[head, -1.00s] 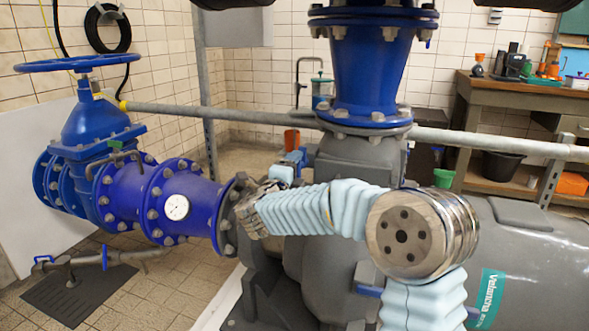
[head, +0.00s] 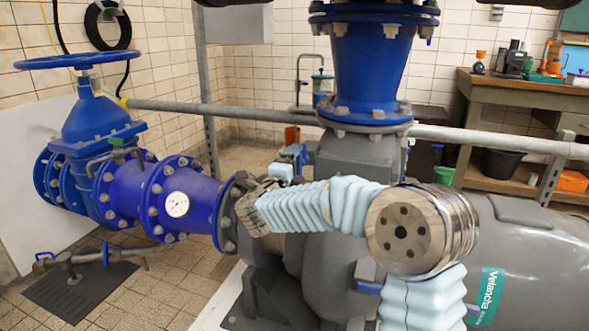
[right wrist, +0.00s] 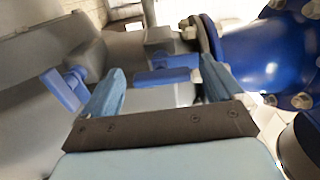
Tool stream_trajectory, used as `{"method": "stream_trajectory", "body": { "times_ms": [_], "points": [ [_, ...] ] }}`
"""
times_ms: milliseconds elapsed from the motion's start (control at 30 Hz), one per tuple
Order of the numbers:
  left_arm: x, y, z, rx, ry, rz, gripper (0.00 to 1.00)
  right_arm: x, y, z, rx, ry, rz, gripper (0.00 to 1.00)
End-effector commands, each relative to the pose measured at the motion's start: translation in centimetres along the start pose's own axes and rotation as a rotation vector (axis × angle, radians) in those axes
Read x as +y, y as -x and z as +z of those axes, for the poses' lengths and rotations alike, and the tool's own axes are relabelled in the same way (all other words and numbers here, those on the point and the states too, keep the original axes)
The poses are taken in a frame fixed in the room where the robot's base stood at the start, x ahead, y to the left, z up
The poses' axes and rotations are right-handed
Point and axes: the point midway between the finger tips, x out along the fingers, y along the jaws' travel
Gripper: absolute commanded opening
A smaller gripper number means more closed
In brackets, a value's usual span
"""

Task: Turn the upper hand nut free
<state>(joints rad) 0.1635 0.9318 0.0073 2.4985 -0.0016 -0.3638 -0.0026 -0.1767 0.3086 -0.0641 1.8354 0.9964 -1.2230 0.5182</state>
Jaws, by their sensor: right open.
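In the right wrist view, my right gripper (right wrist: 163,71) is open, with one blue finger on each side. A blue bar-shaped hand nut (right wrist: 168,77) shows across the gap between the fingers; I see no grip on it, and contact cannot be told. A second blue hand nut (right wrist: 64,88) is to the left of the left finger, by the grey casing. I cannot tell from this view which is the upper one. In the head view, my right arm reaches left across the grey pump (head: 495,245), and its wrist hides most of the gripper. My left gripper is not in view.
A blue flanged pipe (head: 190,200) with a gauge (head: 177,204) lies left of the wrist. A vertical blue pipe (head: 368,70) stands above the pump. A grey rail (head: 480,137) runs behind. A blue handwheel (head: 78,61) is at far left.

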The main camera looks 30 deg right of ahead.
Motion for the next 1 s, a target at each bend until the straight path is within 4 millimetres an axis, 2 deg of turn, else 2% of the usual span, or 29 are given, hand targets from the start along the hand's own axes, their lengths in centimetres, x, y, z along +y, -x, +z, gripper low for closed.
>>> {"method": "stream_trajectory", "body": {
  "times_ms": [167, 267, 500, 700, 833, 1000],
  "points": [
    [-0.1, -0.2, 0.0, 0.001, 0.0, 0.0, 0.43, 0.0, 1.0, 0.0, -0.001, -0.002, -0.001, 0.94],
    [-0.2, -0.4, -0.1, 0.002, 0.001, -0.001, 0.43, 0.1, 2.9, 0.1, -0.003, -0.002, 0.0, 0.94],
    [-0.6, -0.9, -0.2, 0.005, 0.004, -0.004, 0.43, 0.1, 8.8, 0.1, -0.005, -0.001, -0.001, 0.94],
    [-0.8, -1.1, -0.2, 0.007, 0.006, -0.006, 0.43, 0.1, 12.5, 0.1, -0.003, 0.0, 0.0, 0.94],
    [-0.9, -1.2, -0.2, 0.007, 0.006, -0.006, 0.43, 0.1, 13.6, 0.0, -0.001, 0.0, 0.0, 0.94],
    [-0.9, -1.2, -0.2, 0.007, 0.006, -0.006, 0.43, 0.0, 13.8, 0.0, 0.0, 0.001, 0.0, 0.94]
  ]
}}
